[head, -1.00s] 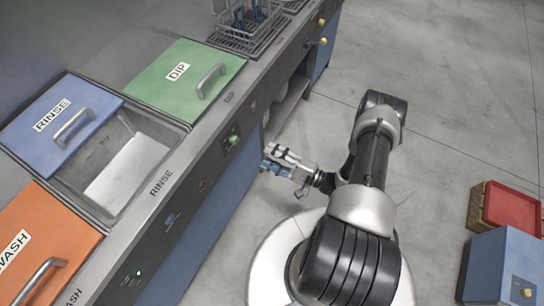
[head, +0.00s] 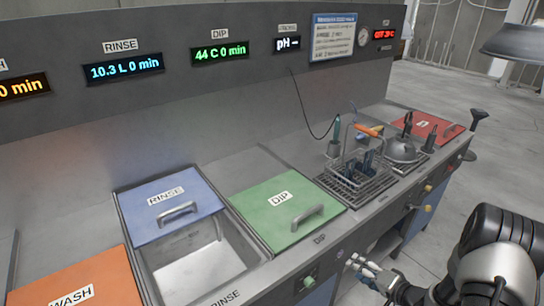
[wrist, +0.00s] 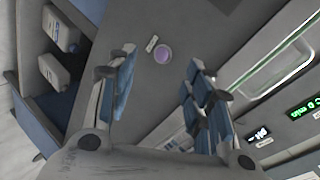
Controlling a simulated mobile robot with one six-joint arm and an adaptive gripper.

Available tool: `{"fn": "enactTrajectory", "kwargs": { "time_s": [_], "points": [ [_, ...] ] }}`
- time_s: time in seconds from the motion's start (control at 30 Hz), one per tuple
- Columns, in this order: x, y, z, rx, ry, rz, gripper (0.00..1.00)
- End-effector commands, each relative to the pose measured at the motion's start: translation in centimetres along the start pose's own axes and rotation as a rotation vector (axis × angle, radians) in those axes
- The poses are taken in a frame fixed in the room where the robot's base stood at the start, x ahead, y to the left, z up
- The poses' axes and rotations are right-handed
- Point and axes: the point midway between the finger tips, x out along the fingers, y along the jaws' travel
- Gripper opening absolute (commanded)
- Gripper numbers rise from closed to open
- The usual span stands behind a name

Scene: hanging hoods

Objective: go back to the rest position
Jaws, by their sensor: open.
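My gripper (head: 368,272) is at the lower right of the head view, in front of the counter's front panel, right of the DIP label. In the wrist view, my gripper (wrist: 160,78) has its blue-padded fingers apart with nothing between them. Beyond the fingers is a grey panel with a round purple knob (wrist: 163,54) and a small label. The knob is apart from the fingers.
The counter holds a blue RINSE lid (head: 195,192) partly over an open basin (head: 190,262), a green DIP lid (head: 270,222), an orange WASH lid (head: 60,290), a wire basket (head: 350,182) and a red lid (head: 430,126).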

Motion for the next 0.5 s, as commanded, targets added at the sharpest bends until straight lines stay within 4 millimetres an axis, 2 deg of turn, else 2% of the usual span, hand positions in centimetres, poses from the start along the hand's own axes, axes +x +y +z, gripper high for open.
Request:
{"fn": "enactTrajectory", "kwargs": {
  "time_s": [0.03,0.1,0.23,0.37,0.5],
  "points": [
    [-0.2,-1.9,-2.1,-0.085,0.022,0.058,0.47],
    [-0.9,-3.8,-4.5,-0.187,0.052,0.152,0.47],
    [-3.1,-7.9,-7.9,-0.348,0.098,0.315,0.47],
    [-6.3,-12.4,-9.8,-0.471,0.127,0.464,0.47],
    [-10.6,-17.2,-9.8,-0.561,0.134,0.601,0.47]
  ]
}}
